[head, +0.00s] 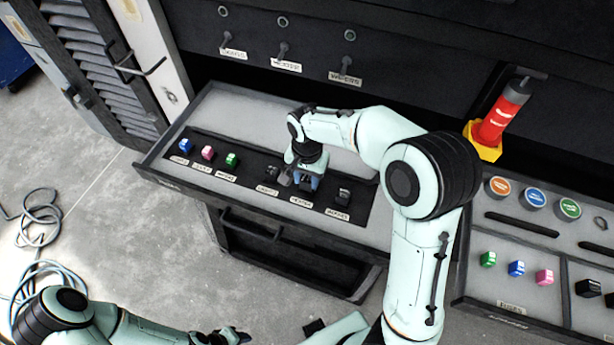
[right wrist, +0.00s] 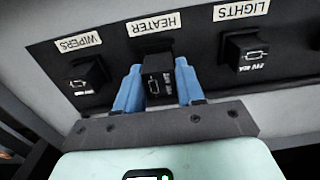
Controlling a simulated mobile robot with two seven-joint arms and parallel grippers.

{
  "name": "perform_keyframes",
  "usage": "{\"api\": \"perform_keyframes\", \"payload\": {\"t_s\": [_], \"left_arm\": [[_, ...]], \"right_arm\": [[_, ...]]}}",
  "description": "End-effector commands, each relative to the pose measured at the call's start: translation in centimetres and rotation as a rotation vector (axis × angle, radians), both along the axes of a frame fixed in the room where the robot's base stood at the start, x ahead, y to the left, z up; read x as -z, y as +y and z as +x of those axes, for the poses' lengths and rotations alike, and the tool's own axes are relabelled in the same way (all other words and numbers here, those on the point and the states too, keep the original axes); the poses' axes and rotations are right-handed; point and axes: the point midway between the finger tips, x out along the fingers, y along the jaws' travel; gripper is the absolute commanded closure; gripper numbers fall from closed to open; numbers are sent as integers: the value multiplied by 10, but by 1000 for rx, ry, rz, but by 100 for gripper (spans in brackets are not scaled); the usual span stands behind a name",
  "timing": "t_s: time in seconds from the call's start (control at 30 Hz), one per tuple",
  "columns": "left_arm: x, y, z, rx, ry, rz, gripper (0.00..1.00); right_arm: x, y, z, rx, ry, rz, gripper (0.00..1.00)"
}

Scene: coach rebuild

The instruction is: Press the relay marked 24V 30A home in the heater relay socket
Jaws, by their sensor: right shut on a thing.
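My right gripper (head: 306,182) is over the black strip in the drawer, at the heater position. In the right wrist view its two blue fingers (right wrist: 157,90) are shut on a small black relay (right wrist: 158,82), one on each side. The relay sits at the socket place beside the HEATER label (right wrist: 153,24). Its printed rating is too small to read, and its underside is hidden, so I cannot tell how deep it sits. My left gripper (head: 226,337) is low at the bottom edge of the head view, away from the drawer; its jaws are unclear.
The wipers relay (right wrist: 88,77) and lights relay (right wrist: 246,55) stand close on either side. Green (head: 232,160), pink (head: 207,153) and blue (head: 185,146) pieces sit further left on the strip. A red cylinder (head: 495,120) and a tray of coloured pieces (head: 470,292) are at right.

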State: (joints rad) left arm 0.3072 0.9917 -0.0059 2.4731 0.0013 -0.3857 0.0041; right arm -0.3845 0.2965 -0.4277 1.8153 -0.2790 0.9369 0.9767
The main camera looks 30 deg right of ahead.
Motion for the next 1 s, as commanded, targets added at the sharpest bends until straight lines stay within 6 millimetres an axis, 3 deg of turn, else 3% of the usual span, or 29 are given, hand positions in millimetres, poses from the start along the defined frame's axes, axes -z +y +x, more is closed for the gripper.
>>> {"api": "perform_keyframes", "payload": {"t_s": [1.0], "left_arm": [[5, 0, -4, 0, 4, 0, 57]], "right_arm": [[8, 0, 0, 0, 0, 0, 92]]}}
